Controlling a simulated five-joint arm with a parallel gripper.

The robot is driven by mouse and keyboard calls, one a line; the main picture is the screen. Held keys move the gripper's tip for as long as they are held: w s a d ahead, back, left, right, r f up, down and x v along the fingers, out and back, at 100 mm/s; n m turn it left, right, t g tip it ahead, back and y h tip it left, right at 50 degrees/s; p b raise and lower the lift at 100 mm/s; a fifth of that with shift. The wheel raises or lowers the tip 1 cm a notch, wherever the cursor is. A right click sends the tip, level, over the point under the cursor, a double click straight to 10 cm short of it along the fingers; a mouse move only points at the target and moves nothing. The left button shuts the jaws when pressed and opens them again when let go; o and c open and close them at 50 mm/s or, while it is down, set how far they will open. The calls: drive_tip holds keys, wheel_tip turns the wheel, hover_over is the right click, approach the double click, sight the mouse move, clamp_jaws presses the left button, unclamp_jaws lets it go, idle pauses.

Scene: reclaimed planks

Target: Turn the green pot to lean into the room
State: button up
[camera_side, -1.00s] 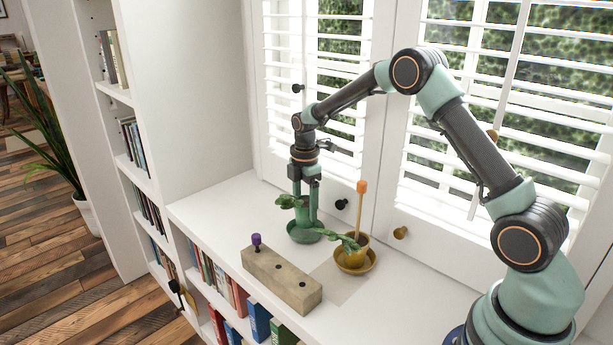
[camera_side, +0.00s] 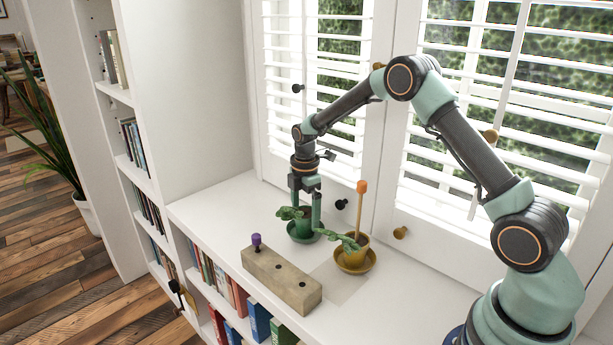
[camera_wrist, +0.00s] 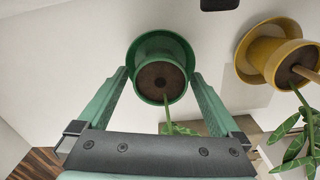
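The green pot (camera_wrist: 160,82) stands in its green saucer (camera_wrist: 150,38) on the white sill. It also shows in the side view (camera_side: 303,226), partly hidden by a finger and leaves. Its plant (camera_side: 290,213) leans left and toward the front in the side view; in the wrist view its stem points to the bottom of the picture. My gripper (camera_wrist: 160,75) is lowered around the pot, one finger on each side. A narrow gap shows between each finger and the pot, so it looks open.
A yellow pot (camera_side: 353,253) with a leaning plant and an orange-tipped stake (camera_side: 361,188) stands close on the right. A wooden block (camera_side: 283,278) with holes and a purple peg (camera_side: 256,240) lies in front. Shuttered windows rise behind; the sill's left part is clear.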

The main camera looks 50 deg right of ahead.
drive_tip(key=s+a+r+m+t, duration=0.1)
drive_tip(key=s+r+m, duration=0.1)
drive_tip(key=r, duration=0.7)
drive_tip(key=s+a+r+m, duration=0.2)
drive_tip(key=s+r, duration=0.1)
drive_tip(key=r, duration=0.7)
drive_tip(key=s+a+r+m+t, duration=0.1)
drive_tip(key=s+a+m+t, duration=0.1)
drive_tip(key=s+m, duration=0.3)
drive_tip(key=s+a+r+m+t, duration=0.1)
drive_tip(key=s+a+m+t, duration=0.1)
drive_tip(key=s+m, duration=0.4)
drive_tip(key=s, duration=0.5)
drive_tip(key=shift+s+a+m+t, duration=0.2)
drive_tip(key=shift+a+m+t, duration=0.1)
drive_tip(key=shift+a, duration=0.1)
